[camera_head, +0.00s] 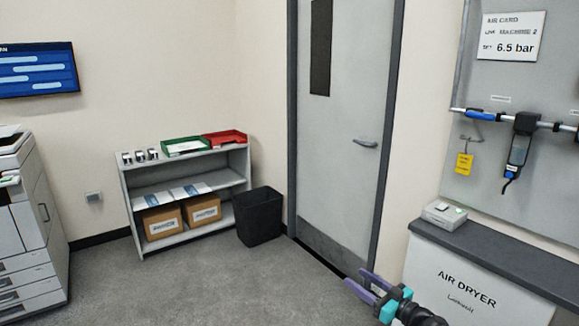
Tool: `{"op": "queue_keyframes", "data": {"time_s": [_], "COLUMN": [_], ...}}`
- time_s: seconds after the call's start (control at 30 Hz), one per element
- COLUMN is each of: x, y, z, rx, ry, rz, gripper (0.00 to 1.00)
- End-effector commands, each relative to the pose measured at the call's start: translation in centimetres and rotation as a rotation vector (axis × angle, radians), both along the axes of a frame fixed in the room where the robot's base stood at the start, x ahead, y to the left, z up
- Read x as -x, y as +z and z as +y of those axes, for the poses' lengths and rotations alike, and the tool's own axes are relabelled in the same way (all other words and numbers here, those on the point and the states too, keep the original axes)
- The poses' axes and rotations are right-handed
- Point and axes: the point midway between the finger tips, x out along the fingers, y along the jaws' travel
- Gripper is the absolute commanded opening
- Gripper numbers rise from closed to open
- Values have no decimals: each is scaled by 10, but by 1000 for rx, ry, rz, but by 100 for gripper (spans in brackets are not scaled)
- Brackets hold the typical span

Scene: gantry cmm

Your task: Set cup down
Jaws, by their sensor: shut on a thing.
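My gripper (356,278) is low in the picture, right of centre, in front of the door's foot and left of the air dryer. Its two purple fingers point up and to the left, close together, with teal parts behind them. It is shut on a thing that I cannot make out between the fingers. I see no cup that I can identify in this view.
The air dryer cabinet (465,285) has a dark top (500,246) with a small grey box (444,215). A shelf unit (190,160) holds trays and cartons, beside a black bin (259,216). A printer (30,230) stands left. The middle floor (220,285) is clear.

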Motion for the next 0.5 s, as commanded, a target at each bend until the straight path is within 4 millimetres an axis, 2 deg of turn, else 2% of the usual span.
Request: {"op": "queue_keyframes", "data": {"time_s": [0.03, 0.2, 0.33, 0.5], "x": [9, 34, 46, 52], "y": [0, 7, 11, 13], "z": [13, 36, 46, 50], "rx": [0, 1, 1, 0], "ry": [48, 177, 241, 275], "rz": [0, -1, 1, 1], "gripper": [22, 22, 22, 22]}}
